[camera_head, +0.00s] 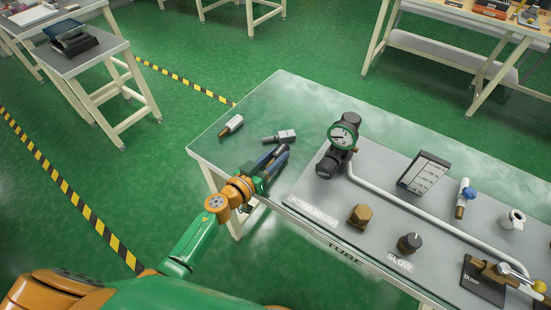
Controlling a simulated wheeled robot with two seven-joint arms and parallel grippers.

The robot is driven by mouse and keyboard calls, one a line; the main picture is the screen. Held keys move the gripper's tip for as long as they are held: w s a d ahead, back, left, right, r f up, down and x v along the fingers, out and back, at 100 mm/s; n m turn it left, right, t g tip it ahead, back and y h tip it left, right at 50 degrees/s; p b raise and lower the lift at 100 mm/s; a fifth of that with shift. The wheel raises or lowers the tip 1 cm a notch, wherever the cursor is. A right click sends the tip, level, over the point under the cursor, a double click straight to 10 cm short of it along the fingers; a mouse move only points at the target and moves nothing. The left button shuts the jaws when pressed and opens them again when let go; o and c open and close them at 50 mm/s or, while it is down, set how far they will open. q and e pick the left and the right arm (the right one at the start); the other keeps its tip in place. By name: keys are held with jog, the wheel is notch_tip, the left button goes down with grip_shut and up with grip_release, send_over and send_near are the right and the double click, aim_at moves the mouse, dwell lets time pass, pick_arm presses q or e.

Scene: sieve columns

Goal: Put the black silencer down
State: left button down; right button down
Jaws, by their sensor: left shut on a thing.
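My left gripper (275,155) is over the left part of the table, near its front-left edge. It is shut on a dark piece, which I take to be the black silencer; the dark fingers hide most of it and its outline is hard to make out. I cannot tell whether it touches the table top. My right gripper is not in view.
The table's back-left area (275,98) is clear.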

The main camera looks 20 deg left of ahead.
pick_arm(q)
jog(key=shift+f, duration=0.15)
jog(key=c, duration=0.8)
grip_release()
jog(key=shift+s+a+r, duration=0.1)
jog(key=shift+s+r, duration=0.15)
jog(key=shift+r, duration=0.05)
jog(key=p+v, duration=0.1)
jog(key=v, duration=1)
jog(key=shift+s, duration=0.25)
jog(key=shift+a, duration=0.15)
